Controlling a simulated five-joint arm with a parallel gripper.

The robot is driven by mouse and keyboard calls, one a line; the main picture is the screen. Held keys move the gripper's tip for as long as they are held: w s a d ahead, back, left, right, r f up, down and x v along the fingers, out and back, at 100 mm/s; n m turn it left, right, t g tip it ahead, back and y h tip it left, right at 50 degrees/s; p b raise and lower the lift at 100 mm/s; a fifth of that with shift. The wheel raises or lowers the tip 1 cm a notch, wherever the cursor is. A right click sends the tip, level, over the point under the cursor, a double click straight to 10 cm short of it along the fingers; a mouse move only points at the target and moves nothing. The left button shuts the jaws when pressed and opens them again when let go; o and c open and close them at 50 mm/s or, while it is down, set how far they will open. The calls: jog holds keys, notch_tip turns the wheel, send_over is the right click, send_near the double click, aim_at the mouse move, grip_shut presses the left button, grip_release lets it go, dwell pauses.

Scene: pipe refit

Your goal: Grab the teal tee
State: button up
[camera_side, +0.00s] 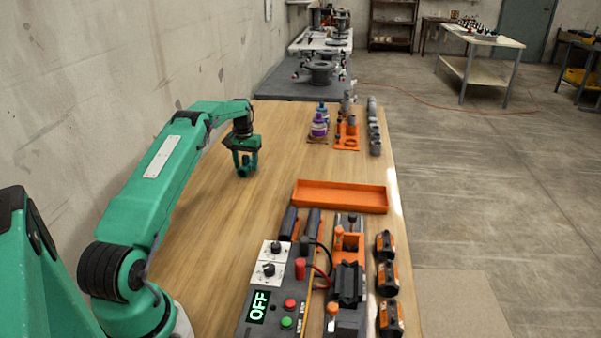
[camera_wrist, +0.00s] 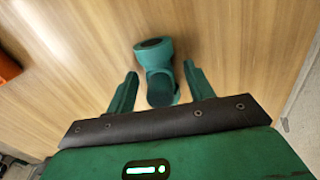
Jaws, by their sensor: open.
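The teal tee (camera_wrist: 155,60) lies on the wooden table in the wrist view. Its round, dark-mouthed end lies ahead of the fingertips, and another round end lies between the fingers. My gripper (camera_wrist: 160,72) is open, with one finger on each side of the tee and visible gaps to both. In the side view my gripper (camera_side: 245,168) points down, low over the table near the wall. There the tee cannot be told apart from the same-coloured fingers.
An orange tray (camera_side: 340,196) lies to the right. Nearer the camera stand a control box (camera_side: 262,307) reading OFF and an orange-black fixture (camera_side: 348,285). The table around my gripper is clear.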

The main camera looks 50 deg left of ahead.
aim_at(245, 156)
dwell(0.3)
jog(key=c, duration=1.1)
jog(key=shift+r, duration=0.2)
jog(key=shift+r, duration=1.9)
jog(key=w+d+r, duration=0.1)
jog(key=d+r, duration=0.1)
jog(key=d, duration=0.1)
jog(key=d+r, duration=0.2)
jog(key=d, duration=0.2)
jog(key=w+d+r, duration=0.1)
jog(key=d+r, duration=0.1)
jog(key=d, duration=0.2)
jog(key=shift+w+d+r, duration=0.15)
jog(key=shift+w+r, duration=0.2)
jog(key=shift+r, duration=0.05)
